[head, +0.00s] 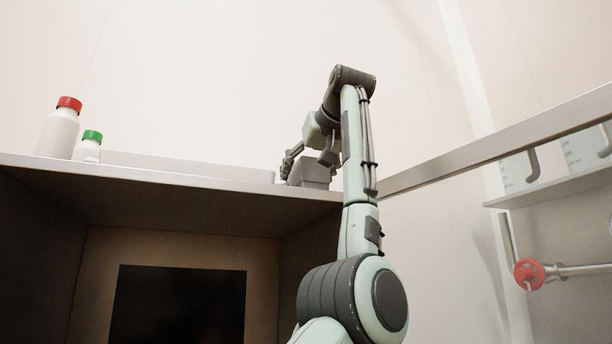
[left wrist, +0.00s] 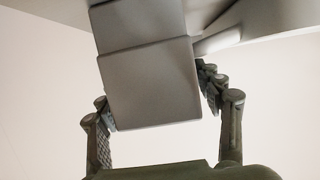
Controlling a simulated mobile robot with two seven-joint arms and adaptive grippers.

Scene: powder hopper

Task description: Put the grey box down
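The grey box (head: 311,171) is at the right end of the high shelf top (head: 180,173) in the head view. It fills the upper middle of the left wrist view (left wrist: 150,85), as a plain grey block with a seam across it. My left gripper (head: 290,163) reaches down to it from above. In the left wrist view the fingers of my left gripper (left wrist: 158,100) lie along opposite sides of the box and appear to touch it. The shelf edge hides the underside of the box, so I cannot tell if it rests on the top. My right gripper is out of view.
A white bottle with a red cap (head: 59,128) and a smaller one with a green cap (head: 88,147) stand at the left. A long, low white tray (head: 190,165) lies between them and the box. A rail, a side shelf (head: 550,188) and a red valve wheel (head: 528,273) are at right.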

